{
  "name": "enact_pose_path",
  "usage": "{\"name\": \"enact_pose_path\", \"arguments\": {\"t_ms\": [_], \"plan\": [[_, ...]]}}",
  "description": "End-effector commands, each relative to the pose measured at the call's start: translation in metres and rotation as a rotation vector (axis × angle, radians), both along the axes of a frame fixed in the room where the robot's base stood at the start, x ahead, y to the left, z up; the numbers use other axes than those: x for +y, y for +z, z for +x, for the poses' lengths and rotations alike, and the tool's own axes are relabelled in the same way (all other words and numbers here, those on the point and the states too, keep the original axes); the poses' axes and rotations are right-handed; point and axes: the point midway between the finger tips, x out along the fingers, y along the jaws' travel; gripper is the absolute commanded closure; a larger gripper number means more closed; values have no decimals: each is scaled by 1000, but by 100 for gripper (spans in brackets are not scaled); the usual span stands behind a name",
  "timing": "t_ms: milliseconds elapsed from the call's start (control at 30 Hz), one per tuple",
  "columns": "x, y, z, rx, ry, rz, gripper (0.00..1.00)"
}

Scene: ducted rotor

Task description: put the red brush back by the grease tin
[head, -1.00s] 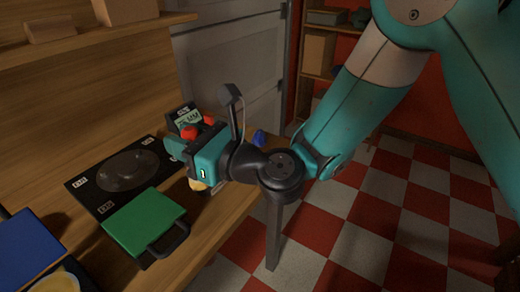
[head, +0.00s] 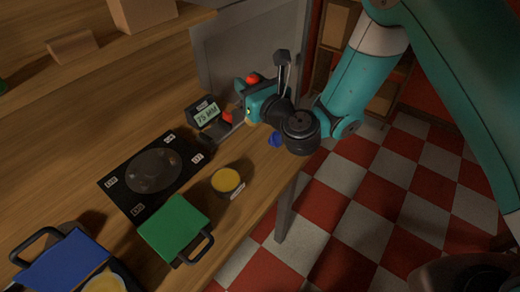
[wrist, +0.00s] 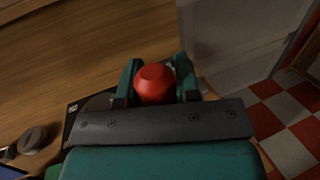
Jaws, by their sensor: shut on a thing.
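My gripper (head: 245,100) is shut on the red brush, held near the back right of the bench. In the wrist view the brush's rounded red end (wrist: 155,84) sits between the fingers. In the head view red parts show above and below the gripper, and the rest is hidden. The grease tin (head: 226,181), round with a yellow top and a pale label, stands on the bench, left of and nearer than my gripper. The brush and tin are apart.
A black plate with a round disc (head: 153,171) lies left of the tin. A green case (head: 174,229) and a blue case (head: 66,262) are nearer. A display box (head: 206,116) stands behind. A small blue thing (head: 275,139) is near the bench edge.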

Motion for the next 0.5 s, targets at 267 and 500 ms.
{"name": "enact_pose_path", "arguments": {"t_ms": [267, 500], "plan": [[-18, -16, 11, 3, -72, -5, 100], [-17, -71, 11, 3, -69, -5, 100]]}}
